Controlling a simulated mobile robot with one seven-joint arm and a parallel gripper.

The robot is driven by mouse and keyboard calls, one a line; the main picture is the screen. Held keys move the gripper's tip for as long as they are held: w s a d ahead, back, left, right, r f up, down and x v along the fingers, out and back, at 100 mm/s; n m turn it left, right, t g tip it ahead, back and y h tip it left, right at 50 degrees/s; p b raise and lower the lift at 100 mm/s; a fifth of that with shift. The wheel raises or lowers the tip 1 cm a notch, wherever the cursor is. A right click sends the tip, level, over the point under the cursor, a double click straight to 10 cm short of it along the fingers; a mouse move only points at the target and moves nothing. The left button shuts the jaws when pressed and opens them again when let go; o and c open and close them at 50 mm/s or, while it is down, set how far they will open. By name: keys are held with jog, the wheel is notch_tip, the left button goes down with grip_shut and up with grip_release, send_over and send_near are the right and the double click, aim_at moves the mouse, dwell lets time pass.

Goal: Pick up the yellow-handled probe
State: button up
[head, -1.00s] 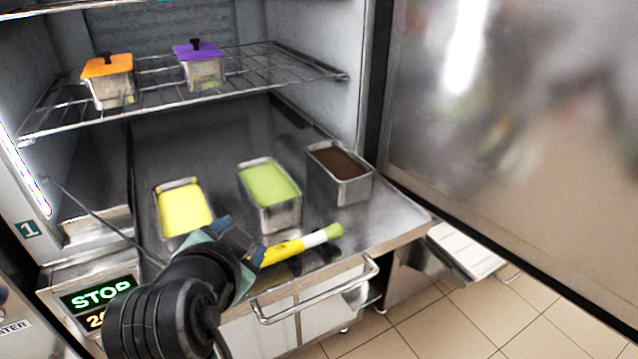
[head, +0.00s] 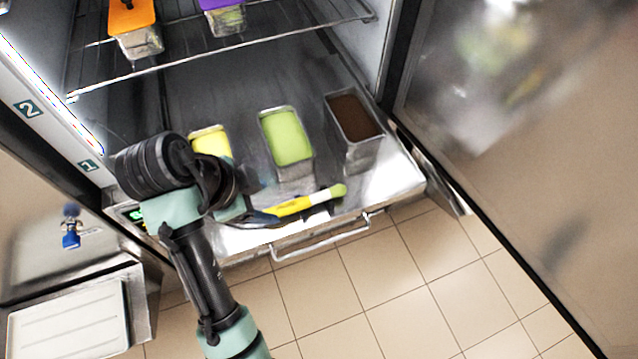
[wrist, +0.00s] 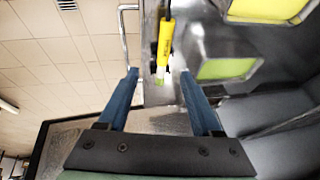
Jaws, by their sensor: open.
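The probe (head: 300,205) has a yellow handle and a light green end. In the head view it lies near the front edge of the metal freezer floor, in front of the green-filled pan. My gripper (head: 262,208) is at its left end in that view, partly hidden by my own arm. In the wrist view my gripper (wrist: 158,74) has its two blue fingers apart with nothing clamped.
Pans of yellow (head: 211,142), green (head: 286,137) and brown (head: 353,118) stuff stand behind the probe. A wire rack (head: 290,37) above holds orange-lidded (head: 131,16) and purple-lidded (head: 221,4) pans. A bar handle (head: 320,241) runs below the front edge. The open door (head: 500,150) is at right.

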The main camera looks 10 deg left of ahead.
send_over(289, 207)
jog(key=s, duration=0.3)
jog(key=f, duration=0.6)
jog(key=shift+w+a, duration=0.15)
jog(key=shift+a, duration=0.2)
jog(key=x, duration=0.1)
jog(key=p+x, duration=0.1)
jog(key=x, duration=0.1)
jog(key=p+x, duration=0.1)
jog(key=x, duration=0.1)
jog(key=shift+w+a+r, duration=0.1)
jog(key=shift+w+a, duration=0.2)
jog(key=shift+w+f, duration=0.1)
jog(key=shift+f, duration=0.2)
jog(key=shift+f, duration=0.25)
grip_shut()
